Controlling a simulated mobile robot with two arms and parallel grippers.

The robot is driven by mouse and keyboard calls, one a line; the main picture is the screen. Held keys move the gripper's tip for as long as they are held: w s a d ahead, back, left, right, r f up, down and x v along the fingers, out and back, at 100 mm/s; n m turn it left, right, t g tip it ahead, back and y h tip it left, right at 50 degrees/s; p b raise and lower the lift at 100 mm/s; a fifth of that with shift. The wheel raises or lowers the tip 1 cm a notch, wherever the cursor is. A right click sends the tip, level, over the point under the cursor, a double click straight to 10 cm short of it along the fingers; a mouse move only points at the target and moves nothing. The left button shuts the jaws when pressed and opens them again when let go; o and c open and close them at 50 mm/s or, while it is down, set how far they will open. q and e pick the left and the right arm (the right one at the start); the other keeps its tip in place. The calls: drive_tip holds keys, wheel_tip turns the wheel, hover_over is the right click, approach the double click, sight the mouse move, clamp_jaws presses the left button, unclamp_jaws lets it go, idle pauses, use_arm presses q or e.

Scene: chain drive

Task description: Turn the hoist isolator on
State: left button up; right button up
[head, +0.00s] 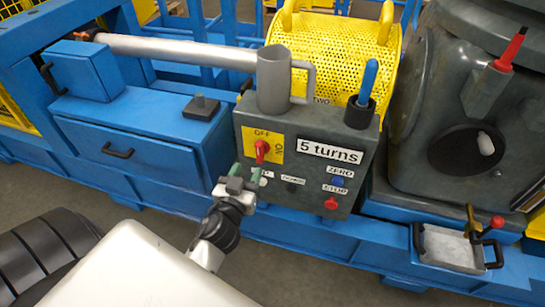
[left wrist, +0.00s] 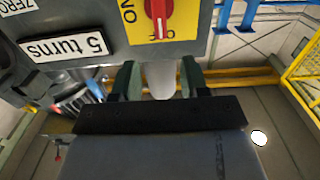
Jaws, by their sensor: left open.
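The hoist isolator is a red rotary knob (head: 262,150) on a yellow plate (head: 276,150) marked OFF at the top and ON at the right, on the grey control box (head: 308,187). In the left wrist view, upside down, the red knob (left wrist: 158,14) stands along the OFF direction, with a pale mark at its OFF end. My left gripper (head: 245,175) is open in front of the box, just below and left of the knob in the head view. Its fingers (left wrist: 160,82) are apart, with no knob between them. My right gripper is not in view.
Below the knob are a blue ZERO button (head: 337,181) and a red STOP button (head: 331,203). A yellow perforated drum (head: 333,55) stands behind.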

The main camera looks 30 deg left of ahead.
sight(258, 149)
use_arm(q)
drive_tip(key=p+x, duration=0.1)
drive_tip(key=x, duration=0.9)
drive_tip(key=shift+w+f, duration=0.1)
drive_tip(key=shift+w, duration=0.05)
clamp_jaws()
